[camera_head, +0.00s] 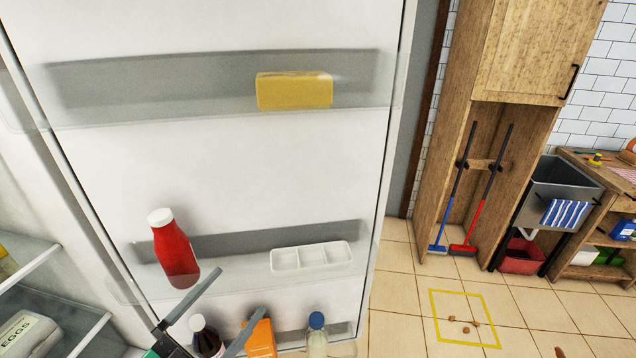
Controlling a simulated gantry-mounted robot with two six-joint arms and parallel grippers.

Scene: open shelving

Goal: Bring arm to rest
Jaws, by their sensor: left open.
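My left gripper (241,290) comes in at the bottom of the head view, in front of the lower part of an open fridge door (220,170). Its two grey fingers are spread apart with nothing held between them. A red bottle with a white cap (175,250) stands in the door's middle shelf, just above and left of the fingers. A white divided tray (311,256) sits in the same shelf to the right. My right gripper is not in view.
A yellow block (294,91) sits in the upper door shelf. A dark bottle (206,338), an orange carton (262,338) and a clear blue-capped bottle (317,335) stand low in the door. An egg carton (28,334) is inside the fridge. Tiled floor (395,290) lies open at right.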

